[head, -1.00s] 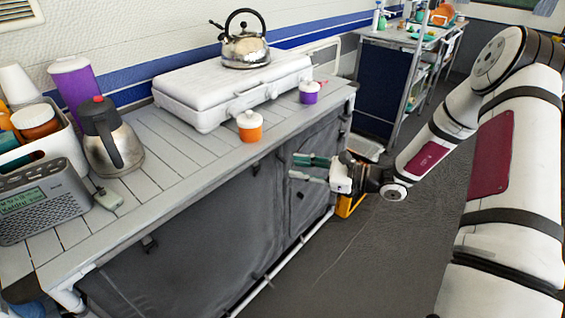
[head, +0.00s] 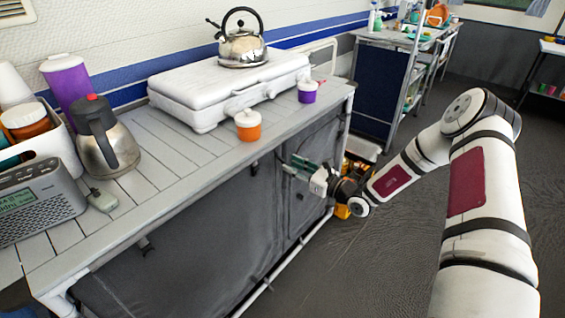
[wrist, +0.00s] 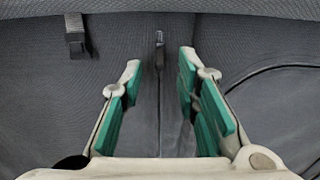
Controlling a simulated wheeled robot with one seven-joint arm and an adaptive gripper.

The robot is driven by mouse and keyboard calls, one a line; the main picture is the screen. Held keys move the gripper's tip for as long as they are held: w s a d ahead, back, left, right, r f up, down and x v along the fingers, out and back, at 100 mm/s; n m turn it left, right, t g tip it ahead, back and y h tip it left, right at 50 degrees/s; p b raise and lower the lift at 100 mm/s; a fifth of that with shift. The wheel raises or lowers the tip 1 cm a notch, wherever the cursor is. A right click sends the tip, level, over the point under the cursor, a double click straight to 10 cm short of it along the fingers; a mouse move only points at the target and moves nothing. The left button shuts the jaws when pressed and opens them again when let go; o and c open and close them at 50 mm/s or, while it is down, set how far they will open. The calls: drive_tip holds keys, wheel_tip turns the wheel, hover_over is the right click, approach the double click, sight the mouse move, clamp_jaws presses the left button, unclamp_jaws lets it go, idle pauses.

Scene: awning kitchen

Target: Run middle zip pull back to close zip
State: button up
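The middle zip pull (wrist: 159,42) is a small dark tab on the grey fabric front of the cabinet. In the wrist view it hangs near the top of a vertical zip line (wrist: 160,95), between and beyond my fingertips. My gripper (wrist: 160,65) has its two green-padded fingers apart, one on each side of the zip line, with nothing between the pads. In the head view my gripper (head: 297,166) is at the fabric front (head: 215,225), just below the counter edge. I cannot make out this pull in the head view. I cannot tell whether the fingertips touch the fabric.
A black buckle strap (wrist: 75,36) hangs left of the zip. Floor at right (head: 380,270) is clear.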

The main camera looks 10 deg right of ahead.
sight(282, 159)
drive_tip(key=shift+b+x, duration=0.35)
drive_tip(key=shift+x, duration=2.15)
clamp_jaws()
